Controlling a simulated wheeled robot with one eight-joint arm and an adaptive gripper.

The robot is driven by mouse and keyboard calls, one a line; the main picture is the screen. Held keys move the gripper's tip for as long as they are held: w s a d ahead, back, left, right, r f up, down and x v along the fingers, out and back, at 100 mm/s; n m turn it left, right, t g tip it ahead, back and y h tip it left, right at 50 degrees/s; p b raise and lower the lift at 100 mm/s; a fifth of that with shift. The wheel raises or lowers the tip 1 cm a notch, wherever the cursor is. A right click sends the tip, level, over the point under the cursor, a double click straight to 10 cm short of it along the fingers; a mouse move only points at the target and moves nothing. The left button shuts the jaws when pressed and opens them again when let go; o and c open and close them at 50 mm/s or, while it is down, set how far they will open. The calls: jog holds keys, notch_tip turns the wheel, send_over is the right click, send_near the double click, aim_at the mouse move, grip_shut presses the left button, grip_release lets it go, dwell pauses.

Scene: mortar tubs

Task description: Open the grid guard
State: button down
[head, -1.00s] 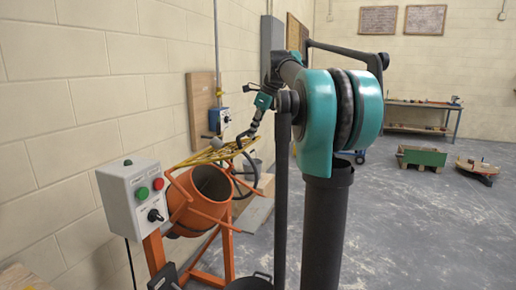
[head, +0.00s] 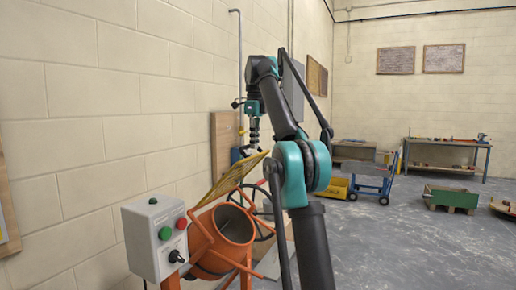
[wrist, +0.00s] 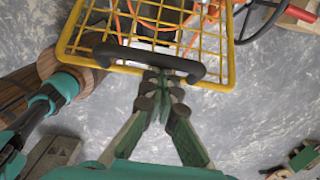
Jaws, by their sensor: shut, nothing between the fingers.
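The yellow grid guard (head: 232,180) stands tilted up over the mouth of the orange mixer drum (head: 222,236) in the head view. In the wrist view the grid (wrist: 215,50) fills the top, with a black bar handle (wrist: 120,54) along its near edge. My gripper (wrist: 160,82) is shut and empty, its fingertips right at the handle's middle; I cannot tell if they touch it. In the head view my gripper (head: 251,151) is small, near the guard's raised upper edge.
A grey control box (head: 152,238) with green and red buttons stands left of the drum. A black handwheel (wrist: 262,20) is beside the grid. A blue trolley (head: 375,183) and a green crate (head: 450,197) stand farther back right. Grey floor at right is mostly clear.

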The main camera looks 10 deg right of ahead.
jog(key=shift+w+a+r, duration=0.2)
jog(key=shift+w+a, duration=0.05)
jog(key=shift+a, duration=0.05)
dwell(0.5)
